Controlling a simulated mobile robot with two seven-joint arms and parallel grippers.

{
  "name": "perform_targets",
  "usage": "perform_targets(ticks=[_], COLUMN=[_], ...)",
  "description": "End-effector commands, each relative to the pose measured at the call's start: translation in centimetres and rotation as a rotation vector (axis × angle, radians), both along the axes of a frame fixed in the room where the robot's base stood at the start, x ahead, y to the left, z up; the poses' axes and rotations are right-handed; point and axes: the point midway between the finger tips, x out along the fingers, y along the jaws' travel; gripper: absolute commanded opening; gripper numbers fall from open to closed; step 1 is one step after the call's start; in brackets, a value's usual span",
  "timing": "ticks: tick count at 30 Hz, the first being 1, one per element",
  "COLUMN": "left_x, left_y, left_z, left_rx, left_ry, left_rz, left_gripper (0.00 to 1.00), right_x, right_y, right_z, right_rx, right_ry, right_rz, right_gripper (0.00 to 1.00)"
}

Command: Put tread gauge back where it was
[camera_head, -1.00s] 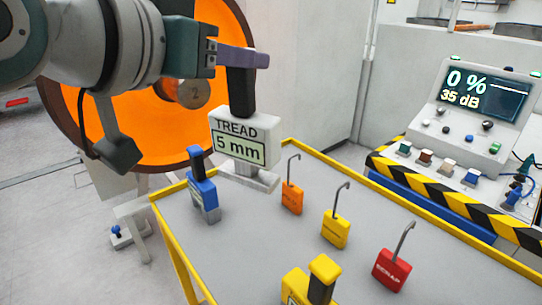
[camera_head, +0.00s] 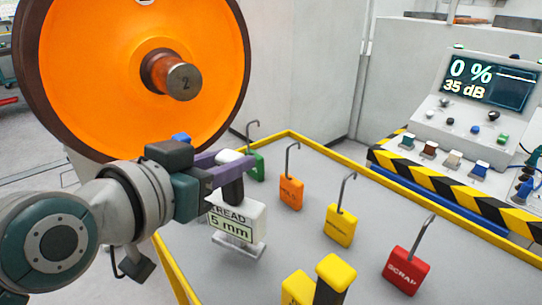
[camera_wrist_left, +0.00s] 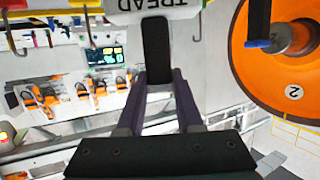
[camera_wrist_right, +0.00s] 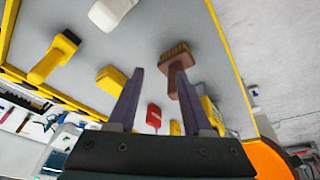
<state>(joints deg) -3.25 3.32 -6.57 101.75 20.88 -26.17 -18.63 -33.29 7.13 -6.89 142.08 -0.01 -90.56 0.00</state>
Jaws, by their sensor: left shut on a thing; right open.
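The tread gauge (camera_head: 238,225) is a white block with a green-edged label reading 5 mm and a dark handle. My left gripper (camera_head: 240,166) is shut on its dark handle and holds it upright over the left part of the grey table (camera_head: 300,245). I cannot tell whether its base touches the table. In the left wrist view the dark handle (camera_wrist_left: 156,50) is between the fingers, with the white block (camera_wrist_left: 150,10) at the top edge. My right gripper (camera_wrist_right: 155,100) is open and empty in its own wrist view, above the table, and does not show in the head view.
Green (camera_head: 257,166), orange (camera_head: 291,193), yellow (camera_head: 340,225) and red (camera_head: 406,270) padlock tags stand in a row on the table. A yellow, black-handled tool (camera_head: 322,285) is at the front. A blue item is mostly hidden behind my left gripper. The orange wheel (camera_head: 130,70) stands behind.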

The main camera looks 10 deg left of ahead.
Motion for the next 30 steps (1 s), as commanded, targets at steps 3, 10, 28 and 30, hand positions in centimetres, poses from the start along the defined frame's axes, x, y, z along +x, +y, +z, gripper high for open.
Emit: perform_targets(ticks=[3,10,28,30], left_x=[0.0,0.0,0.0,0.0], left_y=[0.1,0.0,0.0,0.0], left_z=[-1.6,-3.8,-4.1,-4.1], left_rx=[0.001,-0.001,0.001,0.001], left_ry=[0.0,-0.003,0.001,0.001], left_rz=[0.002,0.001,0.001,0.001], left_gripper=[0.0,0.0,0.64,0.65], right_x=[0.0,0.0,0.0,0.0], right_y=[0.0,0.0,0.2,0.2], right_z=[-0.6,-1.3,-1.4,-1.4], right_rx=[0.0,0.0,0.007,0.007], right_ry=[0.0,0.0,-0.001,-0.001], right_rz=[0.0,-0.001,-0.004,-0.004], right_gripper=[0.5,0.5,0.5,0.5])
